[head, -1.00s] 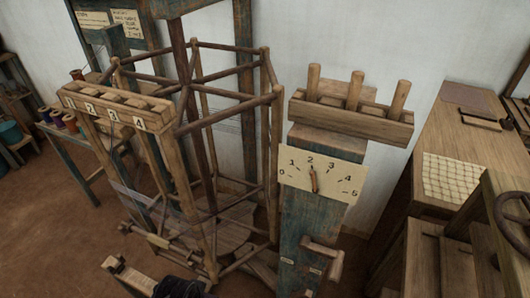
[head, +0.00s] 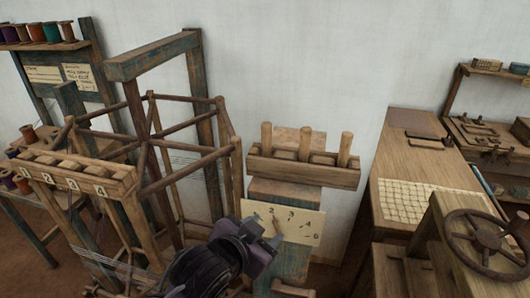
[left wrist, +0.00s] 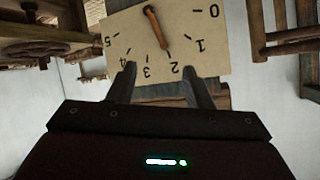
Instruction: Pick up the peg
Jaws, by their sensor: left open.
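Three upright wooden pegs stand in a wooden rack (head: 300,174) on top of a blue-green post (head: 283,191): a left peg (head: 266,138), a middle peg (head: 305,140) and a right peg (head: 345,147). Which one is meant cannot be told. My left gripper (head: 262,236) is below the rack, in front of the numbered dial plate (head: 308,229), and hides part of it. In the left wrist view my left gripper (left wrist: 160,80) has its fingers apart with nothing between them. The dial plate appears upside down just beyond them, with its wooden pointer (left wrist: 157,28). My right gripper is not in view.
A wooden reel frame (head: 184,140) and a numbered holder (head: 75,175) stand to the left. A bench (head: 420,150) with a grid sheet and a spoked wheel (head: 486,240) stand to the right. White wall lies behind the rack; the space above the pegs is clear.

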